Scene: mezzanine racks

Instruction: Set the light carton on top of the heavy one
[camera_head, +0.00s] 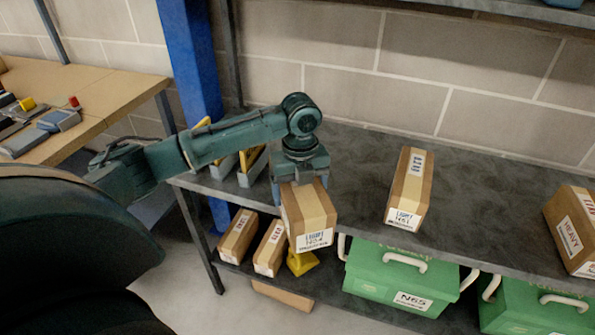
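A brown carton with a pale tape strip and a white label (315,236) hangs under my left gripper (300,182), overlapping the shelf's front edge. The gripper comes down on it from above and appears shut on it; the fingertips are mostly hidden. The label print is too small to read surely. The heavy carton (567,240), marked HEAVY, stands on the grey shelf (480,215) at the right edge, partly cut off by the frame. My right gripper is not in view.
Green lidded bins (395,283) and small cartons (238,236) sit on the lower level, with a yellow object (302,263). Yellow items in grey holders (250,170) stand behind my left arm. A blue post (190,60) and a wooden bench (95,90) are at left.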

